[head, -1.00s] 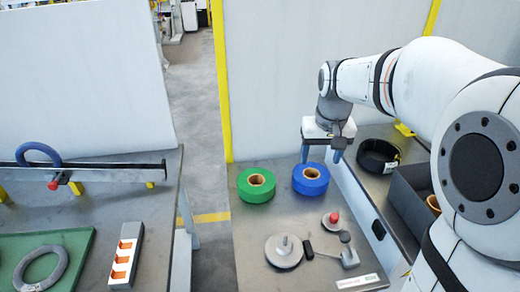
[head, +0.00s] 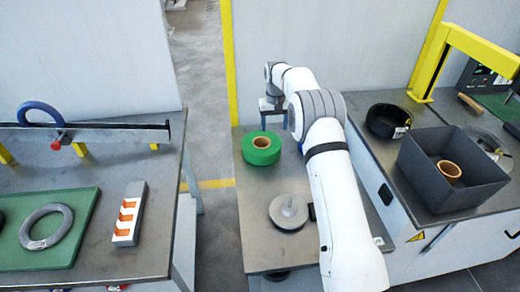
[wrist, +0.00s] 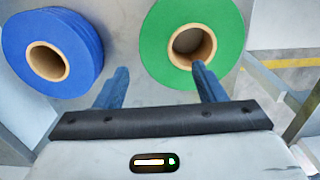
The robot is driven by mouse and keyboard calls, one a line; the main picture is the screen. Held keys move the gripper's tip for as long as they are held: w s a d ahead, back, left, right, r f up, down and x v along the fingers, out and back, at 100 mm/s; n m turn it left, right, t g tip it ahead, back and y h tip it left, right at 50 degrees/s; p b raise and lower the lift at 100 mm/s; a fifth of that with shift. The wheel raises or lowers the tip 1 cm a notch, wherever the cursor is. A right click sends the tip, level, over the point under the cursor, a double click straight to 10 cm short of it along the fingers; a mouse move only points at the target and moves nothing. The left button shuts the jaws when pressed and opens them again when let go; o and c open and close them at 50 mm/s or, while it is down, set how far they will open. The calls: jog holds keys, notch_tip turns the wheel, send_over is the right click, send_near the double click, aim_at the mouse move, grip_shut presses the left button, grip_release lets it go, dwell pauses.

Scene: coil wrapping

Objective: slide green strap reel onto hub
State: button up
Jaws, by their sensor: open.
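The green strap reel (head: 261,149), with a brown cardboard core, lies flat on the narrow table in the head view. It also shows in the wrist view (wrist: 160,48). The hub (head: 288,212) is a grey disc with a short upright post, nearer on the same table, with nothing on it. My gripper (head: 271,110) is above the far side of the green reel. In the wrist view my open gripper (wrist: 160,68) holds nothing; its right blue finger overlaps the core's edge, and its left finger appears between the reels. Contact cannot be told.
A blue reel (wrist: 80,30) lies beside the green one, mostly hidden by my arm in the head view. A grey bin (head: 455,190) and black coil (head: 388,121) stand on the right bench. The left table holds a green tray (head: 75,240) and an orange-slotted block (head: 129,213).

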aim_at(274, 141)
jog(key=f, duration=0.3)
jog(key=f+p, duration=0.1)
jog(key=f, duration=0.3)
jog(key=shift+w+d+f, duration=0.1)
jog(key=shift+d+f, duration=0.1)
grip_shut()
dwell(0.5)
jog(key=shift+r, duration=0.15)
